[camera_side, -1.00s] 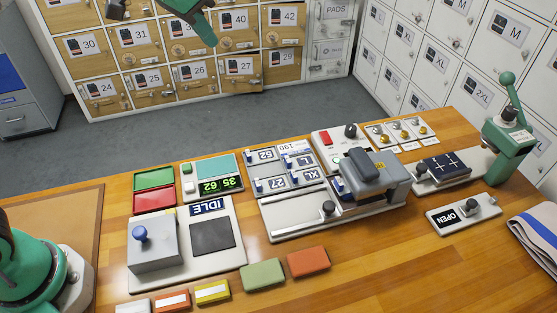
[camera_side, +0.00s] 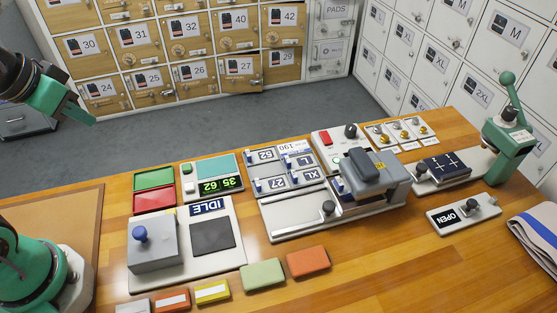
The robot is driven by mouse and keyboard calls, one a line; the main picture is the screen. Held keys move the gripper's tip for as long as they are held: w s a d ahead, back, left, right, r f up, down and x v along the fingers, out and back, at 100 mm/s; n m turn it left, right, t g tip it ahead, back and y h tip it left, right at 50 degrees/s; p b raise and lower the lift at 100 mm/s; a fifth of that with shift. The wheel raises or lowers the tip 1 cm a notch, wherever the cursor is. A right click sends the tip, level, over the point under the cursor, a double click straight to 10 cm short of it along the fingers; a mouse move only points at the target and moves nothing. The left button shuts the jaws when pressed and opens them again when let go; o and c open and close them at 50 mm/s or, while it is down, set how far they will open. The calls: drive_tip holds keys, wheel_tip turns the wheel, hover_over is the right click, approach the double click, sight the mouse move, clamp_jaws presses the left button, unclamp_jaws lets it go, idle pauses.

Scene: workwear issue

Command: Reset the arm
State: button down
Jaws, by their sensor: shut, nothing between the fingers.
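My gripper (camera_side: 84,114) is green and hangs in the air at the upper left, in front of the lockers and the floor. Its fingers are together and hold nothing. It points down and to the right, well above the workbench and apart from everything on it. My arm's base stands at the lower left; the links between it and the gripper are partly outside the picture.
The wooden workbench (camera_side: 375,279) carries a grey device marked IDLE (camera_side: 208,208), a number display (camera_side: 220,185), a grey press (camera_side: 377,185), an OPEN switch panel (camera_side: 463,214) and a green lever press (camera_side: 509,139). Coloured blocks lie along the front. Numbered lockers (camera_side: 240,69) stand behind.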

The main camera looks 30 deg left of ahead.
drive_tip(key=shift+s+a+f, duration=0.15)
drive_tip(key=shift+s+f, duration=0.25)
idle(0.7)
